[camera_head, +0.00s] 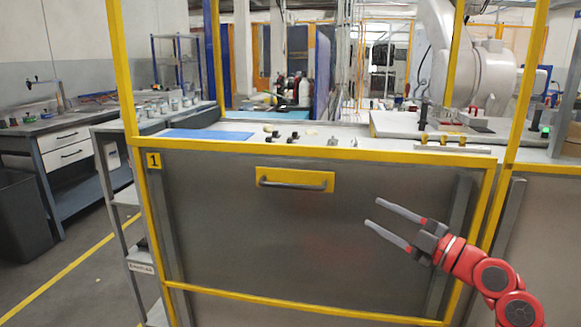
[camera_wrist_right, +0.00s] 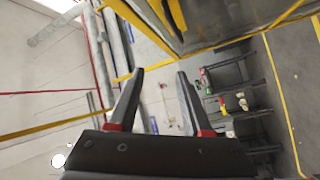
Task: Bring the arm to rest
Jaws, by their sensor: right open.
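My right gripper (camera_head: 372,213) reaches in from the lower right in the head view, on a red and dark grey arm. Its two grey fingers are apart and point left, with nothing between them. It stands in front of the grey panel (camera_head: 250,230) of the yellow-framed cell, below and right of the panel's handle (camera_head: 293,184). I cannot tell the exact gap to the panel. In the right wrist view the two dark fingers (camera_wrist_right: 158,95) are spread and empty. My left gripper does not show.
A yellow post (camera_head: 491,225) of the frame rises close behind my right arm. A grey shelf rack (camera_head: 120,200) stands left of the cell. A workbench (camera_head: 60,145) and a dark bin (camera_head: 22,215) are at the far left. The floor between is clear.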

